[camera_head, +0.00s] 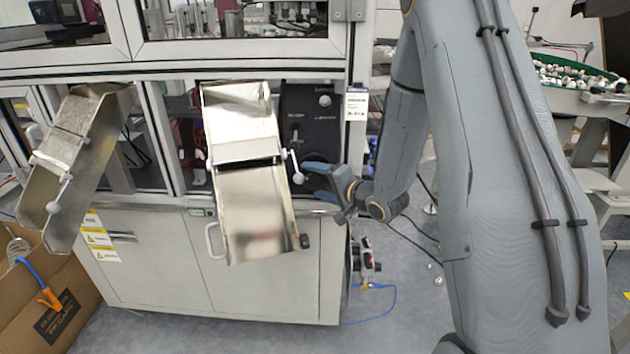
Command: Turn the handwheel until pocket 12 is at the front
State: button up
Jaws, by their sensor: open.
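A black panel (310,125) with small white lettering stands behind the right metal chute. A pale round knob (325,101) shows near its top. I cannot tell for sure whether this is the handwheel; no wheel rim shows clearly. No pocket or pocket number can be read. My gripper (313,180) is open in front of the panel's lower part, below and apart from the pale knob. Its jaws point left, close to a white ball (298,178) on the chute's lever. I cannot tell whether they touch. The gripper seems to hold nothing.
The right metal chute (257,205) juts out from the machine beside my gripper. A left chute (70,155) has a similar ball lever. A white cabinet (155,270) stands below. A cardboard box (60,315) is at lower left. A green-rimmed bowl of caps (575,78) is at right.

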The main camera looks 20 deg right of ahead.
jog(key=shift+w+a, duration=0.15)
jog(key=shift+w, duration=0.1)
jog(key=c, duration=1.1)
jog(key=shift+o, duration=0.2)
